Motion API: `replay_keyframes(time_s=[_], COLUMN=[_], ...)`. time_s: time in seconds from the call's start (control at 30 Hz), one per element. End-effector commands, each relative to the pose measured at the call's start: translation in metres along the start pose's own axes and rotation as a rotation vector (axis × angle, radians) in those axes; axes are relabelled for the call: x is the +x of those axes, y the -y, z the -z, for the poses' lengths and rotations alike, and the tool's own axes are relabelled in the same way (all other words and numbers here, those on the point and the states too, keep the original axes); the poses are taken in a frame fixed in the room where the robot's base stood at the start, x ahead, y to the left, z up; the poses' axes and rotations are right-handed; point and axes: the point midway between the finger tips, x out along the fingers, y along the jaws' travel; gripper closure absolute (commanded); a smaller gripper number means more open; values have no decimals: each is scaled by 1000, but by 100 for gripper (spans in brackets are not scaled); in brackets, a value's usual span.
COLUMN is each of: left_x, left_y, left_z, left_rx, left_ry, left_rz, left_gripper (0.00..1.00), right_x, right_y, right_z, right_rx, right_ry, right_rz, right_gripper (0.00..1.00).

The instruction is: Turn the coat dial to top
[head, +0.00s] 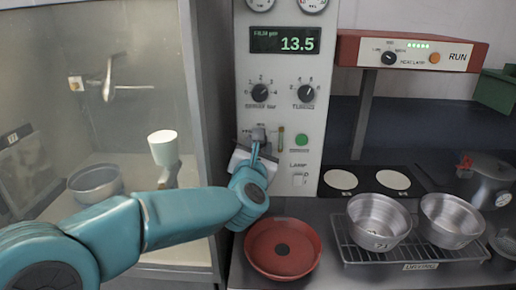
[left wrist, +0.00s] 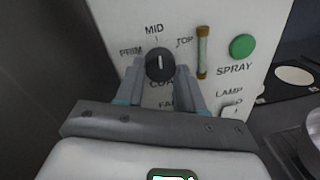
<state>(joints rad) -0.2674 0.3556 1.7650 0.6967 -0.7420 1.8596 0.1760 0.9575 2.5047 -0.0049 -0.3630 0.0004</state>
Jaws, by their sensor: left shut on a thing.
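The coat dial (left wrist: 159,64) is a dark round knob on the white panel, with PRIM, MID and TOP marked around it in the left wrist view. Its white pointer line stands about upright, toward MID. My left gripper (left wrist: 159,82) has one finger on each side of the knob and is shut on it. In the head view my left gripper (head: 257,148) reaches the lower part of the panel (head: 320,120), and the fingers and wrist hide much of the dial. My right gripper is not in view.
A green SPRAY button (left wrist: 242,46) and an amber sight tube (left wrist: 202,52) sit right of the dial. A red pan (head: 262,262) lies below my arm. Two metal pans (head: 380,217) stand on a rack at right. A glass-sided booth (head: 208,110) is at left.

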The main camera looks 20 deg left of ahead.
Motion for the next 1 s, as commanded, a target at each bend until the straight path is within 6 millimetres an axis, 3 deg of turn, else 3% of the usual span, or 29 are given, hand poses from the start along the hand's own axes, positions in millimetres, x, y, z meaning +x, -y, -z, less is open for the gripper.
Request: replay_keyframes(time_s=[0.37,1.0], left_x=[0,0], left_y=[0,-1], left_z=[-2,-4], left_rx=[318,836], left_ry=[-28,-74], left_rz=[9,21], left_gripper=[93,93], right_x=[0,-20], right_y=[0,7], right_z=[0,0], right_rx=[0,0], right_ry=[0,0], right_rz=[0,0], right_gripper=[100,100])
